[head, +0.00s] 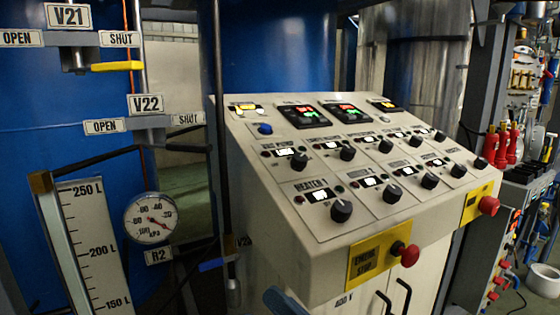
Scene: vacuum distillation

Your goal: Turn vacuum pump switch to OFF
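The vacuum pump switch (299,160) is a black rotary knob at the left end of the upper knob row on the sloped control panel (262,178). A small, blurred label above it appears to read "VAC PUMP". A lit white indicator (285,151) sits just left of the knob. The knob's pointer direction is too small to tell.
Several similar knobs surround it, with the HEATER 1 knob (341,210) below. Red emergency-stop buttons (409,255) (488,205) protrude from the panel's front. A dark vertical pole (219,100) and blue tank (100,130) stand left. Space above the panel face looks clear.

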